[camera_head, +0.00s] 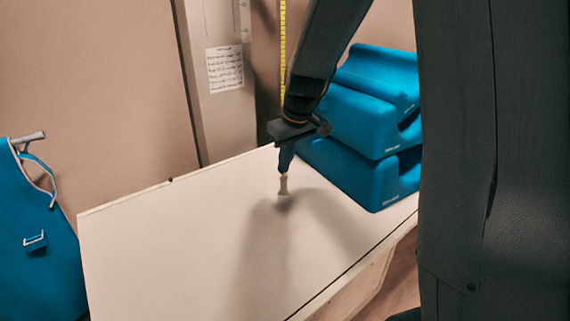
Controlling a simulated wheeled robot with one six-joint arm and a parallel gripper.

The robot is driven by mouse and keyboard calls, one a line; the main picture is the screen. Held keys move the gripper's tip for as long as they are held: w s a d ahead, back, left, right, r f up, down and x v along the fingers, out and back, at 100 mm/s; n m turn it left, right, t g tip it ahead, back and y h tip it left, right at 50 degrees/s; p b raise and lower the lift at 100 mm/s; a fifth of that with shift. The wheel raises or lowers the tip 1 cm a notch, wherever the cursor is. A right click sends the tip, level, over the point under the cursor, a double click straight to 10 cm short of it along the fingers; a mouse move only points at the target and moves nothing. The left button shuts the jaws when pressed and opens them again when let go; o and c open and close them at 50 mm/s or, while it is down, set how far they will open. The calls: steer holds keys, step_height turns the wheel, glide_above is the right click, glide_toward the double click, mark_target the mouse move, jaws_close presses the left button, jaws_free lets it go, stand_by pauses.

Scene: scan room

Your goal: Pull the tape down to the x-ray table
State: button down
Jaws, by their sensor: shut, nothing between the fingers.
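The yellow tape (283,50) hangs straight down from the top of the picture and passes behind my arm. A small pale end piece (283,186) shows just below my fingers, in line with the tape, at or just above the x-ray table's white top (150,250). I cannot tell whether it touches the table. My gripper (285,166) points down over the far part of the table, its fingers shut with nothing between them. The fingers hide the lower stretch of the tape.
Blue foam positioning blocks (365,125) are stacked on the table just right of my gripper. A grey column (225,110) with a paper notice (225,69) stands behind the table. A blue apron (40,245) hangs at the left. The table's left and front are clear.

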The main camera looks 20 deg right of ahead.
mark_target(284, 194)
steer(key=shift+f, duration=0.8)
steer(key=shift+f, duration=0.1)
step_height(284, 194, down, 9)
steer(key=b, duration=0.6)
steer(key=shift+f, duration=0.2)
steer(key=shift+r, duration=0.2)
